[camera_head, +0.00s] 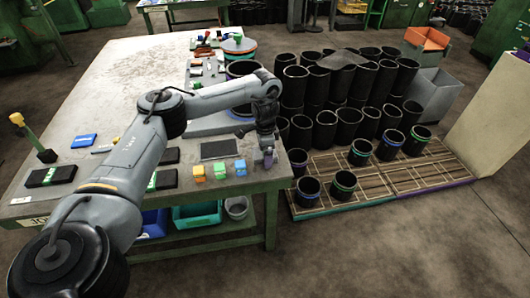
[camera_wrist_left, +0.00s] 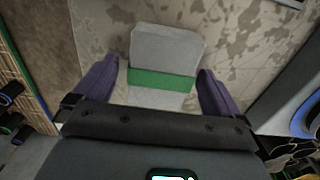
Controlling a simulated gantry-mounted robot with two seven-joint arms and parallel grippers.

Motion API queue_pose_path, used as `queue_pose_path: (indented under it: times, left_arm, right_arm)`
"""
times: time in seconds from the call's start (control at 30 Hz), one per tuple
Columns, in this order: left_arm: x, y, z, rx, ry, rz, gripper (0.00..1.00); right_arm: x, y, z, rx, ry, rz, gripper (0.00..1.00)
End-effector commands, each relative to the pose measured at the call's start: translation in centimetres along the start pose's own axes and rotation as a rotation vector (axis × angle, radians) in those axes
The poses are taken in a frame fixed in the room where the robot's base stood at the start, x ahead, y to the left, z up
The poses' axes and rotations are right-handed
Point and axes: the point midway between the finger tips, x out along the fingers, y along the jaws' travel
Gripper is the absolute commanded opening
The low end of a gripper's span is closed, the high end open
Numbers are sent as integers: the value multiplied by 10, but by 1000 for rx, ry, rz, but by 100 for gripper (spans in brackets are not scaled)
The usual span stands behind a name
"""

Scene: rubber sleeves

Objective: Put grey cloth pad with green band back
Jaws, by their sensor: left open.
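The grey cloth pad with a green band (camera_wrist_left: 165,45) lies on the worn tabletop in the left wrist view. The green band crosses its middle. My left gripper (camera_wrist_left: 157,72) is open, with one purple finger on each side of the pad and a gap on both sides. In the head view my left gripper (camera_head: 268,158) points down over the near right corner of the table; the pad cannot be made out there. My right gripper is not in view.
The worktable (camera_head: 110,85) carries a dark flat plate (camera_head: 218,149), small coloured blocks (camera_head: 220,170) and a blue item (camera_head: 84,141). Many black rubber sleeves (camera_head: 325,130) stand on pallets (camera_head: 395,180) to the right.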

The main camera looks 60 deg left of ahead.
Motion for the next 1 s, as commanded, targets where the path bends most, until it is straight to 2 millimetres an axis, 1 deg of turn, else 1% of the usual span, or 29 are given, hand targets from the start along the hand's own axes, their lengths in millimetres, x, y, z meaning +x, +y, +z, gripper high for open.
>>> queue_pose_path:
  times: [0.03, 0.17, 0.4, 0.6, 0.8, 0.9, 1.0]
  left_arm:
    - [-9, 0, 0, 0, 0, 0, 99]
    - [-28, 0, 0, 0, 1, -2, 99]
    - [-70, 0, 0, 1, 1, -1, 99]
    - [-99, 0, 0, 1, 1, -1, 99]
    - [-115, 0, 0, 1, 1, -1, 99]
    - [-118, 0, 0, 1, -1, -1, 99]
    - [-115, 4, -4, 23, 1, -5, 99]
  right_arm:
    - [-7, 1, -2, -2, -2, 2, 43]
    - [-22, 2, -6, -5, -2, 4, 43]
    - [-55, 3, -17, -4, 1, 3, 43]
    - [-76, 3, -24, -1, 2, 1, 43]
    - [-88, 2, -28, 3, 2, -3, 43]
    - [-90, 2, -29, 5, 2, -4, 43]
    - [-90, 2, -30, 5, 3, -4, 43]
